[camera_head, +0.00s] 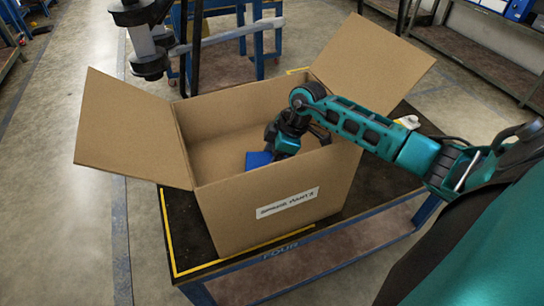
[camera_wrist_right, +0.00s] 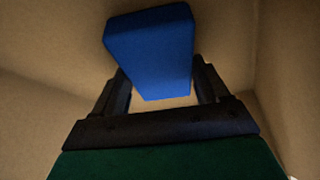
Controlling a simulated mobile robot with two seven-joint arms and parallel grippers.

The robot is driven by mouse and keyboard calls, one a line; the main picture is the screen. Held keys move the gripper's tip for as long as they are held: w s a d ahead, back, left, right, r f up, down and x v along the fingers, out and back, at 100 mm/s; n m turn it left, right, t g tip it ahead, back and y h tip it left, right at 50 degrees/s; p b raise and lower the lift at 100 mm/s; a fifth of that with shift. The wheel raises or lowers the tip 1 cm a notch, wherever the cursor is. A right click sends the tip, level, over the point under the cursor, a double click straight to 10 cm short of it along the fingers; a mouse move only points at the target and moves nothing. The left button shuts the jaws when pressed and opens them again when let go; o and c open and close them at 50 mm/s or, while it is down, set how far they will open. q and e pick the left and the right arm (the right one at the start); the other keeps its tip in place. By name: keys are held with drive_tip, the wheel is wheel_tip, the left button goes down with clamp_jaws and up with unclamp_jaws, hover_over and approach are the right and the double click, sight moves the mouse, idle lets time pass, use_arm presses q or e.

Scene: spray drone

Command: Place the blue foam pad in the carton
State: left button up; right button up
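The open carton (camera_head: 228,208) stands on a dark-topped cart with its flaps spread and a label on its front wall. My right gripper (camera_head: 272,150) reaches down inside the carton. The blue foam pad (camera_head: 257,160) shows inside the carton at the gripper's fingers, partly hidden by the front wall. In the right wrist view, the blue foam pad (camera_wrist_right: 150,45) sits between the two fingertips of my right gripper (camera_wrist_right: 160,72), with a finger against each side. Whether the pad touches the carton floor cannot be told. My left gripper is not in view.
The cart top (camera_head: 190,240) has a yellow edge line and some bare room around the carton. A small white object (camera_head: 408,121) lies behind my right forearm. The carton's left flap (camera_head: 130,130) and right flap (camera_head: 372,62) stick outward.

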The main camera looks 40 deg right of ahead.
drive_tip(key=o, duration=0.4)
drive_tip(key=shift+o, duration=0.2)
drive_tip(key=shift+r, duration=0.15)
drive_tip(key=v, duration=1.2)
